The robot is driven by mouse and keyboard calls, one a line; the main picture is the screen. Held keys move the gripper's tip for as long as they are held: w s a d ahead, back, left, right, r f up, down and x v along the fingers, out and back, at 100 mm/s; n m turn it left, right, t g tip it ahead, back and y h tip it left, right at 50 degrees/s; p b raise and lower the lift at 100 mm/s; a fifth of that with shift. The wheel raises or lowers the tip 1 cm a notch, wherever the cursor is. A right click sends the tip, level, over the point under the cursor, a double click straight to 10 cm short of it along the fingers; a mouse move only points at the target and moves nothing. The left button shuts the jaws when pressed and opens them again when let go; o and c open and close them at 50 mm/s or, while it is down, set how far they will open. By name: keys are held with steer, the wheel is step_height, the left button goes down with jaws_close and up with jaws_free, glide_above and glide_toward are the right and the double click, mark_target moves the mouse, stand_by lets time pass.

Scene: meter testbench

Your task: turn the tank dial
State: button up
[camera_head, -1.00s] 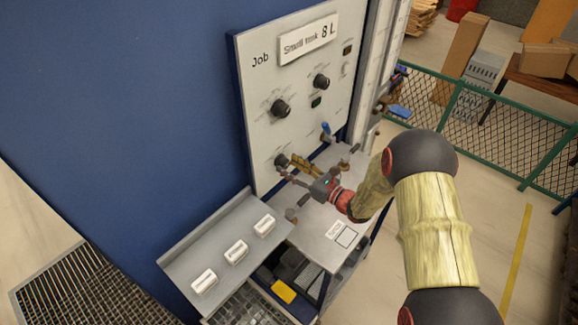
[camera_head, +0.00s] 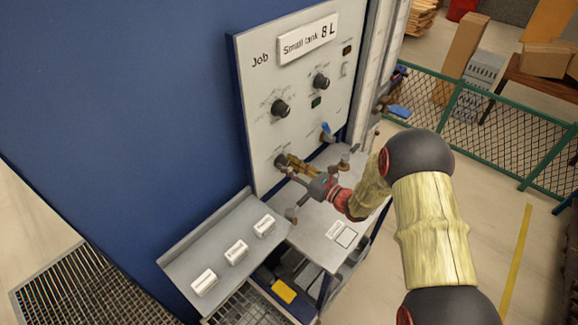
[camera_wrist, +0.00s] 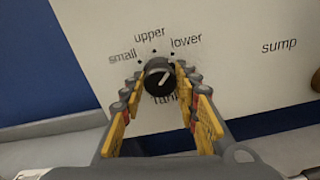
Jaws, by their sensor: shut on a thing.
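The tank dial (camera_wrist: 157,72) is a round black knob on the pale panel, with a white pointer line tilted up and right, roughly toward "lower". The labels "small", "upper" and "lower" arc above it. In the head view the dial (camera_head: 280,160) sits low on the panel, partly covered by my gripper (camera_head: 288,163). In the wrist view my gripper (camera_wrist: 159,79) has its yellow-padded fingers on the left and right of the dial, shut on it. The job sign (camera_head: 307,40) reads "Small tank 8 L".
Two other black knobs (camera_head: 280,108) (camera_head: 321,81) are higher on the panel. A blue-handled valve (camera_head: 326,131) is right of the dial. A grey bench (camera_head: 317,217) lies below my gripper, and a sloped shelf with three white labelled blocks (camera_head: 236,251) is at the lower left.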

steer(key=shift+c, duration=1)
steer(key=shift+f+n+b, duration=0.1)
steer(key=shift+n+b, duration=0.2)
steer(key=shift+b, duration=0.15)
steer(key=n+b, duration=0.3)
steer(key=b, duration=0.1)
steer(key=shift+f+n, duration=0.15)
steer(key=shift+n, duration=0.25)
steer(key=n+b, duration=0.6)
steer(key=b, duration=0.5)
steer(key=n+b, duration=0.7)
steer(key=b, duration=0.4)
steer(key=shift+s+a, duration=0.15)
steer(key=shift+n, duration=0.3)
steer(key=o, duration=1.1)
